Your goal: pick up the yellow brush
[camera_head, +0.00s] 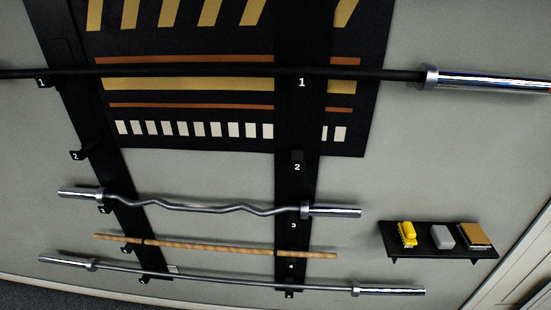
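The yellow brush (407,233) sits at the left end of a small black wall shelf (424,253), at the lower right of the head view. It is small in the picture, with a paler lower edge that looks like bristles. Nothing touches it from the left, and there is a gap between it and the grey block to its right. Neither of my grippers shows in the head view, so nothing is holding the brush.
The shelf also holds a grey block (442,237) and a brown-topped box or book (474,235). Left of it, a black rack (296,185) carries a long barbell (390,75), a curved bar (240,209), a wooden stick (210,246) and a straight bar (230,278). White trim (520,258) stands at right.

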